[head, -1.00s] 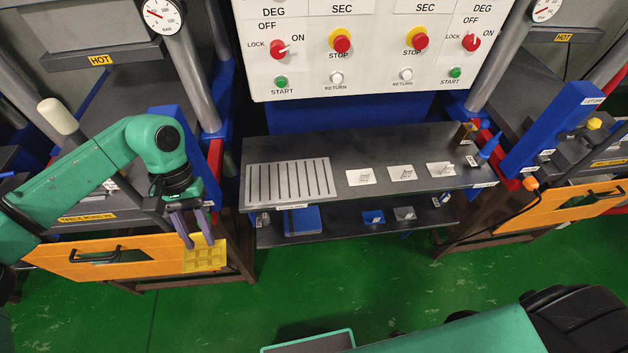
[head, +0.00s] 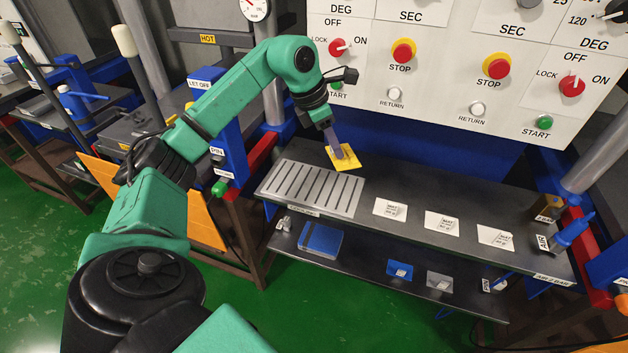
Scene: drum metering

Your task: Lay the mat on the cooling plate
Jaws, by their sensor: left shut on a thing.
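The mat (head: 346,161) is a small yellow square. My left gripper (head: 340,152) is shut on it and holds it above the bench, near the back right corner of the cooling plate. The cooling plate (head: 308,188) is a grey slotted plate at the left end of the dark bench top; nothing lies on its visible surface. How high the mat is above the bench is hard to tell. My right gripper is not in view.
Several white cards, one of them here (head: 390,209), lie on the bench top (head: 400,185) right of the plate. A lower shelf holds a blue block (head: 321,240). A control panel (head: 455,60) with STOP buttons stands behind.

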